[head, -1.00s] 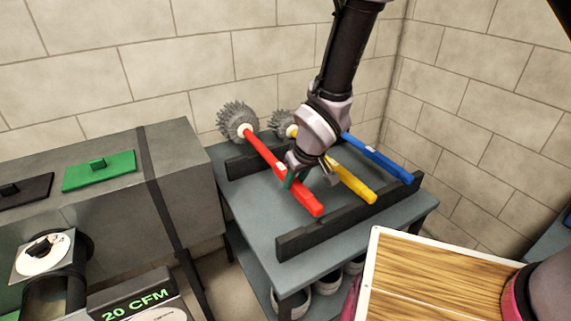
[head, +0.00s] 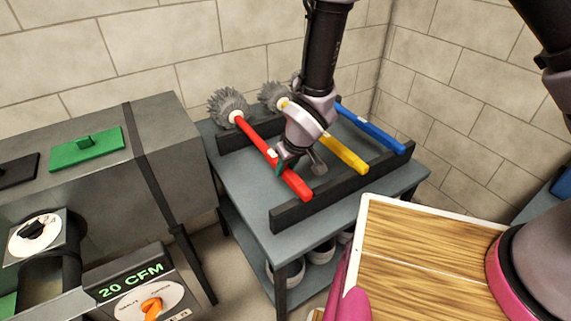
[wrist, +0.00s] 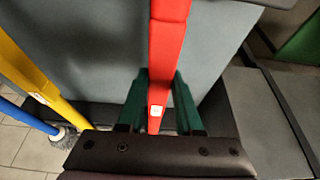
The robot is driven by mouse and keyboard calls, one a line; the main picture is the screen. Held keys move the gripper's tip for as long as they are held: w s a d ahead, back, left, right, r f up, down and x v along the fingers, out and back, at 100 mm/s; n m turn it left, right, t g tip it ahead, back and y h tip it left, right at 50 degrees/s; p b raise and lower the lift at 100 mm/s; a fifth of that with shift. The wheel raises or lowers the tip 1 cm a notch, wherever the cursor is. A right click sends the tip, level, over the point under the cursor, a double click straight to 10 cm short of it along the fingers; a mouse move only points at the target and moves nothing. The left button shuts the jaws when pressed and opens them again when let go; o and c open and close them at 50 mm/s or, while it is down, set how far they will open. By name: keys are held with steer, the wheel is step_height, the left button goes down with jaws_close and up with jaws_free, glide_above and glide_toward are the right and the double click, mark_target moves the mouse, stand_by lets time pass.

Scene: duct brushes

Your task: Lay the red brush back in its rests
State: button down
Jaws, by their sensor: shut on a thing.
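The red brush (head: 255,137) has a long red handle and a grey bristle head (head: 228,106) at the far left. My gripper (head: 287,163) is shut on its handle. In the wrist view the red handle (wrist: 168,45) passes between the green fingers of my gripper (wrist: 160,82). The rests are two dark rails on a grey table: a back rail (head: 232,140) and a front rail (head: 325,194). The handle lies across both rails, its near end over the front rail. I cannot tell whether it touches them.
A yellow brush (head: 346,159) and a blue brush (head: 375,131) lie across the rails to the right of the red one. A grey duct (head: 160,155) stands left of the table (head: 240,200). A wooden board (head: 420,250) is at the front right.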

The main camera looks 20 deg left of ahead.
stand_by(0.3)
steer(key=c, duration=0.5)
jaws_free()
steer(key=shift+r, duration=0.1)
steer(key=v, duration=1.1)
steer(key=w+d+r+m+t, duration=0.1)
steer(key=w+d+r+m, duration=0.3)
steer(key=w+d+r, duration=0.45)
steer(key=w+d+r+m, duration=0.3)
steer(key=w+d+r, duration=0.2)
steer(key=d+r, duration=0.65)
steer(key=s+d+r+m+t, duration=0.1)
steer(key=s+d+r+m, duration=0.2)
steer(key=d, duration=0.7)
steer(key=s+d+r+m+t+h, duration=0.1)
steer(key=s+d+r+m+t, duration=0.1)
steer(key=s+d+r+m, duration=0.2)
steer(key=s+d+r, duration=0.3)
steer(key=d+r, duration=0.4)
steer(key=shift+h, duration=0.3)
